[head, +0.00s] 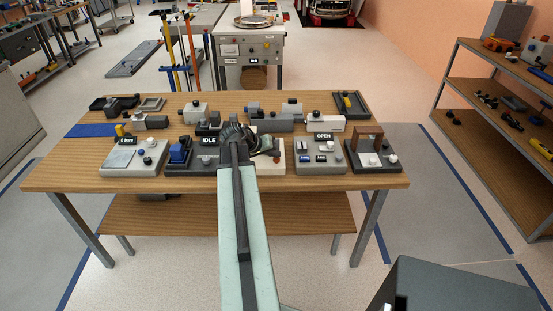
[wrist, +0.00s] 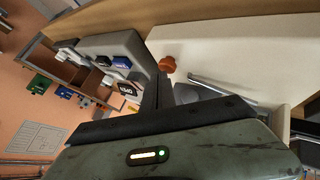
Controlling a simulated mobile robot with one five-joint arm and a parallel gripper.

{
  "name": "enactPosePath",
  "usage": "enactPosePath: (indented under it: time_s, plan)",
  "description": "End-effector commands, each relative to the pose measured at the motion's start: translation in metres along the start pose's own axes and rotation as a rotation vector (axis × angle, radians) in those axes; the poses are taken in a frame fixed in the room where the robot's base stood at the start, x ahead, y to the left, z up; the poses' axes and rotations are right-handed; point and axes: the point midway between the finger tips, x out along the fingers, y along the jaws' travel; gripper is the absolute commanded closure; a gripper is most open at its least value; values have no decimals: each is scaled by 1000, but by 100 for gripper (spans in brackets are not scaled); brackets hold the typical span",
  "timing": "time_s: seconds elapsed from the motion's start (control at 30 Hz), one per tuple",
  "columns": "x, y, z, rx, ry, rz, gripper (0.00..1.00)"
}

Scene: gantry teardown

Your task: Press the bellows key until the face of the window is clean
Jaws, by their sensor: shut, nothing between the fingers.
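My gripper (head: 234,134) reaches over the middle of the wooden bench and is shut and empty. In the wrist view its dark fingers (wrist: 163,92) are close together beside a cream unit (wrist: 215,45). An orange-red knob (wrist: 167,64) and a grey rod (wrist: 222,86) show at this unit, close to the fingers. In the head view the cream unit (head: 271,183) is partly hidden behind my arm. I cannot tell which part is the bellows key or whether the knob is touched. The window face cannot be made out.
A grey panel (head: 320,170) with a display reading OPEN stands right of the cream unit. A dark unit (head: 193,168) with a display reading IDLE is to the left. Several small devices fill the bench's back.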

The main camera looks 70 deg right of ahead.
Motion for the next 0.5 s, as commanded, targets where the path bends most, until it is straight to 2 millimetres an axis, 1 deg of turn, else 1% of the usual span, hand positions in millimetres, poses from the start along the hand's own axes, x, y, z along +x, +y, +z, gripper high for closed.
enactPosePath:
  time_s: [0.5]
  plan:
    - [5, -4, 4, 0, 0, 0, 100]
